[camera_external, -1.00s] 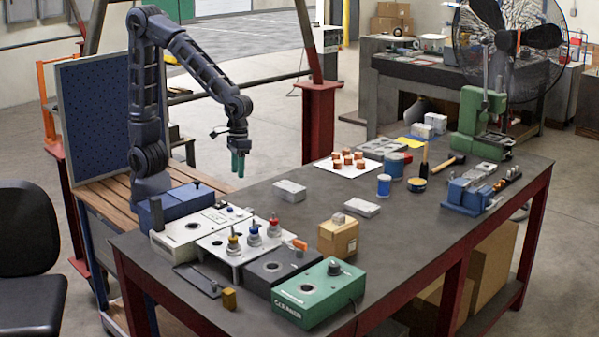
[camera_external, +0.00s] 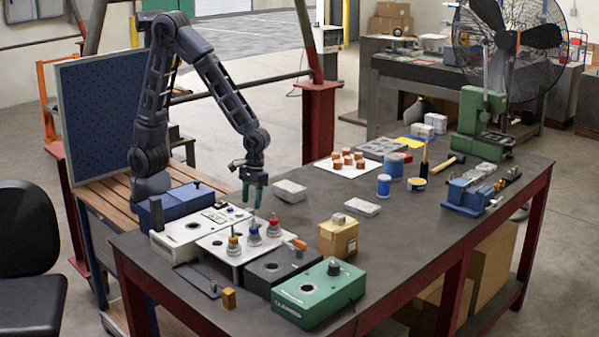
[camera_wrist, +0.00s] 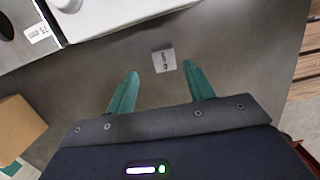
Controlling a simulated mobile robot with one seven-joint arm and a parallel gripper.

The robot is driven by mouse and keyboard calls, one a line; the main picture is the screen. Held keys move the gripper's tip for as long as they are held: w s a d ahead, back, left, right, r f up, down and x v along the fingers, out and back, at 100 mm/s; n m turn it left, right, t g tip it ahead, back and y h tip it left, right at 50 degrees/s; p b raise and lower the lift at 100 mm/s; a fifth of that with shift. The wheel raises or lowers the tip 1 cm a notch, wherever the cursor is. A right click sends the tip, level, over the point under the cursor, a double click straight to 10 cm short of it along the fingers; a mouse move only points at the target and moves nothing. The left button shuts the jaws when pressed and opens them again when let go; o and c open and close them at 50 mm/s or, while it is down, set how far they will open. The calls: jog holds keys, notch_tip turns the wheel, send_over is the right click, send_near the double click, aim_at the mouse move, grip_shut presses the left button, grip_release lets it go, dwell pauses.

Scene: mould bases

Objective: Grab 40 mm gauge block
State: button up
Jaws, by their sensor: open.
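A small grey metal block (camera_wrist: 164,60) with dark markings lies on the bench top in the wrist view. Its markings are too small to read for certain, but it looks like the gauge block. My gripper (camera_wrist: 160,72) is open, its two green fingers pointing toward the block, which shows between and just beyond the fingertips. Nothing is held. In the external view my gripper (camera_external: 252,202) hangs fingers down above the bench's left edge, just behind the white box. I cannot make out the small block in that view.
A white box (camera_external: 201,228) and a white plate with several knobbed pieces (camera_external: 228,240) stand in front of the gripper. Grey metal blocks (camera_external: 289,191) lie to its right. A cardboard box (camera_external: 338,237) stands farther right. The bench (camera_external: 420,238) is clear at its centre.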

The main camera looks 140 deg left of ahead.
aim_at(249, 209)
jog(key=f, duration=0.2)
jog(key=s+d+f, duration=0.1)
jog(key=f, duration=0.1)
jog(key=shift+w+f, duration=0.1)
jog(key=shift+f, duration=0.45)
jog(key=shift+c, duration=0.2)
grip_shut()
